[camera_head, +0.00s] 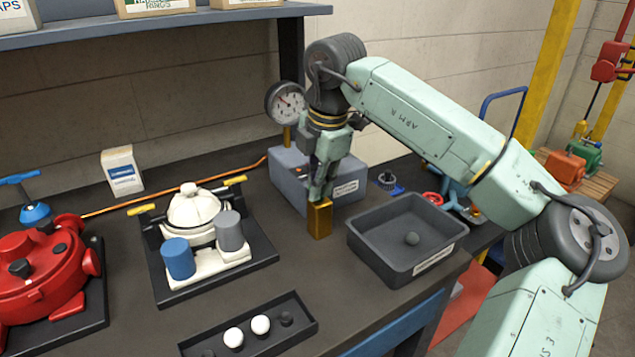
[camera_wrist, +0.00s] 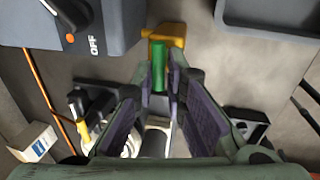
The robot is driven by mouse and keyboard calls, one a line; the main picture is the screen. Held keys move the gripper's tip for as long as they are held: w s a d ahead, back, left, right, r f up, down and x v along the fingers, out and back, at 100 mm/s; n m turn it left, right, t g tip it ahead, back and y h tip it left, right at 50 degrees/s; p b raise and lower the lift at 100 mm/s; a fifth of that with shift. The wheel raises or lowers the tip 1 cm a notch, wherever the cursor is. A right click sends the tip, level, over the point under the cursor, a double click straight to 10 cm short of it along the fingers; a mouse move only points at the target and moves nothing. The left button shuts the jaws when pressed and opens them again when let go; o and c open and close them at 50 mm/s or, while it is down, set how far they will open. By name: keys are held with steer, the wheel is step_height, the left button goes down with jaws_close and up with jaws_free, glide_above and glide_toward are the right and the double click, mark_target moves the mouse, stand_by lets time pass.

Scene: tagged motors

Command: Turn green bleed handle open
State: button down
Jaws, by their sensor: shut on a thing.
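The green handle (camera_wrist: 159,75) shows in the wrist view as a short green bar between my finger pads. A brass-yellow block (camera_wrist: 163,34) sits at its far end. In the head view the brass block (camera_head: 320,219) is directly below my fingertips, in front of the grey box, and my fingers hide the green part. My gripper (camera_head: 321,192) points down and is shut on the green handle; its fingers also show in the wrist view (camera_wrist: 164,78). How far the handle is turned cannot be told.
The grey box (camera_head: 345,187) with a knob marked OFF (camera_wrist: 93,46) is close behind. A grey tray (camera_head: 415,268) stands to the right. The white motor (camera_head: 195,210) on its black base is to the left. A pressure gauge (camera_head: 286,101) rises behind my wrist.

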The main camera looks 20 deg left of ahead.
steer(key=n, duration=0.4)
steer(key=shift+w+d+r+g+y+b, duration=0.1)
steer(key=shift+r+g+y+b, duration=0.05)
steer(key=shift+g+y+b, duration=0.2)
steer(key=n, duration=0.5)
steer(key=shift+d+g+p, duration=0.1)
steer(key=shift+g+p, duration=0.25)
steer(key=n+g, duration=0.1)
steer(key=n, duration=0.3)
steer(key=shift+w, duration=0.15)
steer(key=shift+d+n+h, duration=0.15)
steer(key=shift+n+h, duration=0.4)
steer(key=shift+n, duration=1.55)
steer(key=shift+g, duration=0.3)
steer(key=c, duration=1.7)
jaws_free()
steer(key=shift+d, duration=0.1)
